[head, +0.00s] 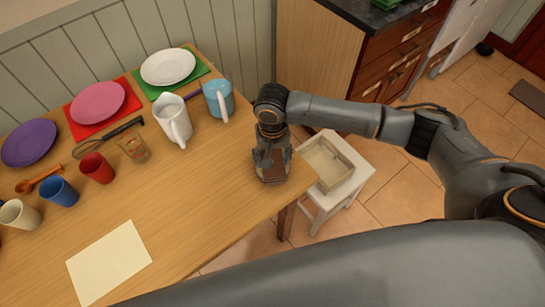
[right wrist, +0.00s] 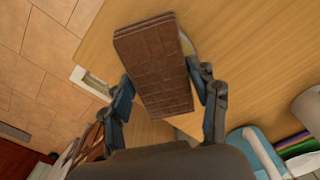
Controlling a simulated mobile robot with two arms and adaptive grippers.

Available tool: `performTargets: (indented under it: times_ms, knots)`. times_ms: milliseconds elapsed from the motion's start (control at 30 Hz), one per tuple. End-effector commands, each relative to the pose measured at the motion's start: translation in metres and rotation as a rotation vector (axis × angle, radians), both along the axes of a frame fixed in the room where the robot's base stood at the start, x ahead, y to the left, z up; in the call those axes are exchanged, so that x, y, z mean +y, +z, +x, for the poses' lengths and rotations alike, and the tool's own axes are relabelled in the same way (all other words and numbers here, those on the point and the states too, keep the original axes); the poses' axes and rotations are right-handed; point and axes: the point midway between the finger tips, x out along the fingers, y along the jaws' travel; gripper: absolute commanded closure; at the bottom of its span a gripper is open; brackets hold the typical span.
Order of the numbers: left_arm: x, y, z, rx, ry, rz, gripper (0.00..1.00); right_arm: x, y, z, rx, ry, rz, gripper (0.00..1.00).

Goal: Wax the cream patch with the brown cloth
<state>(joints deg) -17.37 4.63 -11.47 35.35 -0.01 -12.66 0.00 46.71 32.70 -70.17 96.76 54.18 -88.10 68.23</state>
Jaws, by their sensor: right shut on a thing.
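The cream patch (head: 108,263) lies flat on the wooden table near its front left, with nothing on it. My right gripper (head: 269,158) is over the table's right end, far to the right of the patch. It is shut on the brown cloth (head: 273,173), a folded block with a grid-like texture. In the right wrist view the cloth (right wrist: 155,65) sits between the two fingers (right wrist: 165,100) and sticks out beyond them. I cannot tell whether the cloth touches the table. My left gripper is not in view.
A blue mug (head: 219,100), a white pitcher (head: 174,121), a glass (head: 134,147) and several cups line the table's middle. Plates on mats stand behind. A wooden tray (head: 345,152) sits on a white stool (head: 338,196) at right. Bare tabletop lies between cloth and patch.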

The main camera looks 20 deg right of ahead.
Motion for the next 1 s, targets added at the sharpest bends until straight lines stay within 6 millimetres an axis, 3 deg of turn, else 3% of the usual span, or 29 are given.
performTargets:
  times_ms: [1000]
  knots:
    - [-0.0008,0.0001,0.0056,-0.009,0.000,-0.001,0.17,0.0001,-0.0048,-0.0001,0.001,0.000,0.001,0.65]
